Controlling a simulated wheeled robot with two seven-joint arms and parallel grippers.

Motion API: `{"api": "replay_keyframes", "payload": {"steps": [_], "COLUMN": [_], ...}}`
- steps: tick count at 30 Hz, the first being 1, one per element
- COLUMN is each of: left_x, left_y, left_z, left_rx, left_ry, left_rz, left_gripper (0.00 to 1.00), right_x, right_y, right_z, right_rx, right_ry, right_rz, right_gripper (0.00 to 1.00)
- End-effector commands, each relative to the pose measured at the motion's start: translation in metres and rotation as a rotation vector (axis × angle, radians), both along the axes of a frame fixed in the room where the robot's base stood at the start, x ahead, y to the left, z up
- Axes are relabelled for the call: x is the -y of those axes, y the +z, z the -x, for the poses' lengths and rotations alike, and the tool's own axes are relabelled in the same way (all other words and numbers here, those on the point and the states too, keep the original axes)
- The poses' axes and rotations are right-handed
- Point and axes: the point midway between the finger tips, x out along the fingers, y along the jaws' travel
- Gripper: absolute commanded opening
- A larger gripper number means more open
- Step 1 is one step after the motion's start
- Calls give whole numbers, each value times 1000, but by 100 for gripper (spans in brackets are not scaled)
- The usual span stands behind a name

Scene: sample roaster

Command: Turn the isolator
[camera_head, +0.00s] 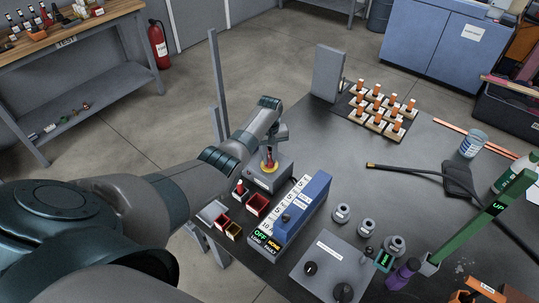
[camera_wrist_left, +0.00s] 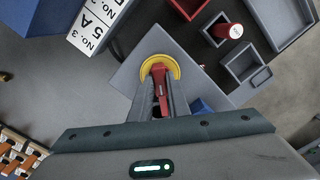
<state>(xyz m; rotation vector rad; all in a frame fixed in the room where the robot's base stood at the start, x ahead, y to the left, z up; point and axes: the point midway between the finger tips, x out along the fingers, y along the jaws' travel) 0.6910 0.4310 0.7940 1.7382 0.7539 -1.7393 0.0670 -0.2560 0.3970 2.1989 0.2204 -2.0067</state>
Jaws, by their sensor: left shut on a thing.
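The isolator is a grey box (camera_head: 268,181) on the dark table, with a red handle (camera_head: 268,158) on top. In the left wrist view the red handle (camera_wrist_left: 159,78) sits inside a yellow ring (camera_wrist_left: 174,67) on the grey box (camera_wrist_left: 122,82). My left gripper (camera_head: 270,149) reaches down from above onto the handle. In the left wrist view its two fingers (camera_wrist_left: 160,98) are shut on the red handle, one on each side. The fingers hide part of the handle and the box. My right gripper is in neither view.
A rack with several orange-topped pieces (camera_head: 376,103), a black hose (camera_head: 405,170) and a green post marked UP (camera_head: 470,222) lie further right.

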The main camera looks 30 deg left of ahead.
Motion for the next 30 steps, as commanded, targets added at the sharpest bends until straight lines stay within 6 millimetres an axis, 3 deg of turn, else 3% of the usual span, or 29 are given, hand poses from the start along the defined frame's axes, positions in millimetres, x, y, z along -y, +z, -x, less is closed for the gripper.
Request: {"api": "replay_keyframes", "payload": {"steps": [21,30], "left_x": [0,0], "left_y": [1,0], "left_z": [0,0], "left_rx": [0,1], "left_ry": [-665,-843], "left_rz": [0,1], "left_gripper": [0,0], "right_x": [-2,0], "right_y": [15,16], "right_z": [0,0], "right_rx": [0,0], "right_ry": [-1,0], "right_rz": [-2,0], "right_gripper": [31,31]}}
